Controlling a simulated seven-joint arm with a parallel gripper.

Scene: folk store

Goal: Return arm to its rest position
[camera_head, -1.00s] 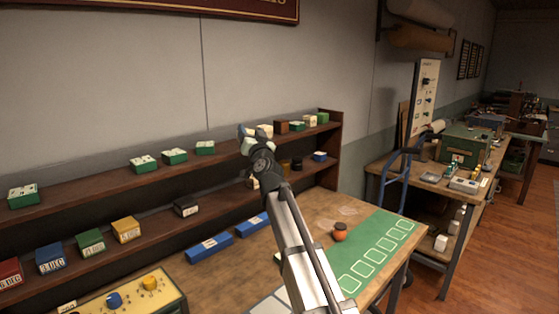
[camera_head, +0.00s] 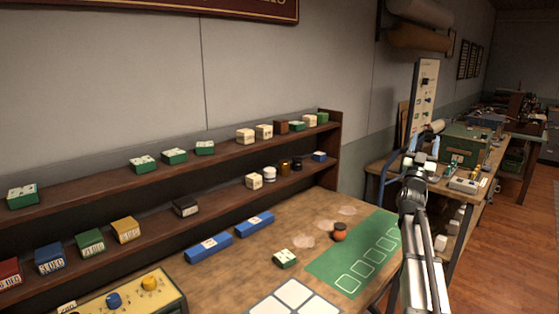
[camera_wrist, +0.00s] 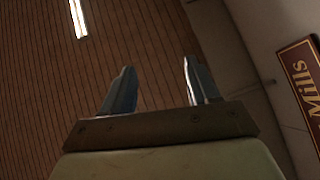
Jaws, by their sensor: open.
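My gripper (camera_head: 421,158) is in the head view at the right, raised in front of the second bench. In the wrist view its two fingers (camera_wrist: 158,88) stand apart with nothing between them. Past the fingers the wrist view shows a slatted brown surface, a bright light strip and part of the wall sign. My arm comes up from the lower right, past the right end of the near table (camera_head: 225,272). It covers part of the green mat's right side and part of the second bench.
The two-tier shelf (camera_head: 90,195) holds several small boxes. On the near table are a green-and-white block (camera_head: 285,258), blue boxes (camera_head: 209,248), an orange-and-dark round object (camera_head: 340,232) and the green mat (camera_head: 322,271). The second bench (camera_head: 377,168) carries a green case (camera_head: 462,150).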

